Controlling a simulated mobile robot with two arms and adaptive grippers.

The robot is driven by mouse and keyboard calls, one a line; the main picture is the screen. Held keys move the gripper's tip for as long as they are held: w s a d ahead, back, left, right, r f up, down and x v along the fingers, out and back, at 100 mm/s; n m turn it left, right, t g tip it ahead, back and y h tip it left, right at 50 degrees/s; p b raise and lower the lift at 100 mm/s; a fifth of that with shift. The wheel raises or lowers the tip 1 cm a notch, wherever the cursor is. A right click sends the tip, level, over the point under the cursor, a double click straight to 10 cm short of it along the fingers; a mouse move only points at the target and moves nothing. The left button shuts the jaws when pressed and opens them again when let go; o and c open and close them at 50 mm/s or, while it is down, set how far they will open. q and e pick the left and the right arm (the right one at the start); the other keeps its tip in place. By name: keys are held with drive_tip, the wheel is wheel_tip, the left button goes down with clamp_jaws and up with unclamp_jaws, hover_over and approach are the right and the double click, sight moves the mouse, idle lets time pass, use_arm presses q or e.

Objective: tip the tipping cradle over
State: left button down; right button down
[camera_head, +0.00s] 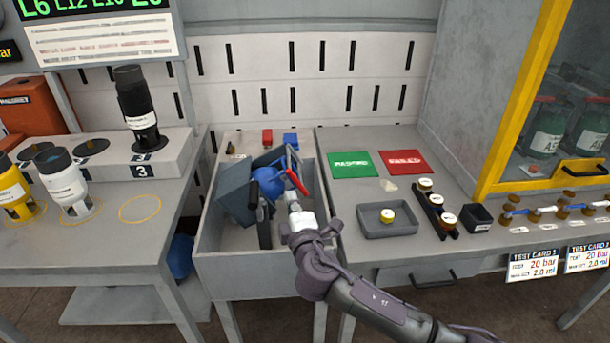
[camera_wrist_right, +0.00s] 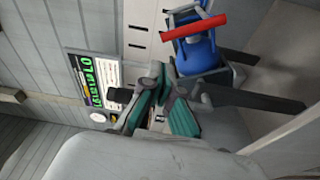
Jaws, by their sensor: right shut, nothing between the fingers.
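The tipping cradle (camera_head: 269,183) is in the grey trough between the two benches. It has a blue body, a grey frame and a red bar (camera_head: 297,182). In the wrist view the cradle (camera_wrist_right: 198,52) appears at upper right, with its red bar (camera_wrist_right: 194,27) across the top. My right gripper (camera_head: 292,201) is shut and empty, just below the red bar in the head view. Whether it touches the cradle I cannot tell. In the wrist view its teal-padded fingers (camera_wrist_right: 165,112) are in the middle. My left gripper is out of view.
A grey trough (camera_head: 247,262) surrounds the cradle with raised walls. A black cylinder (camera_head: 136,105) stands on the numbered block at left, near white (camera_head: 64,188) and yellow (camera_head: 13,190) ones. The right bench holds a grey tray (camera_head: 372,228) and a black rack (camera_head: 433,212).

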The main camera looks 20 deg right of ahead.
drive_tip(key=shift+a, duration=0.15)
drive_tip(key=shift+w, duration=0.15)
drive_tip(key=w+d, duration=0.1)
drive_tip(key=w, duration=0.8)
drive_tip(key=shift+w, duration=0.4)
drive_tip(key=shift+s+d+f+m+b, duration=0.15)
drive_tip(key=shift+d+f+m+b, duration=0.2)
drive_tip(key=shift+b, duration=0.3)
idle(0.8)
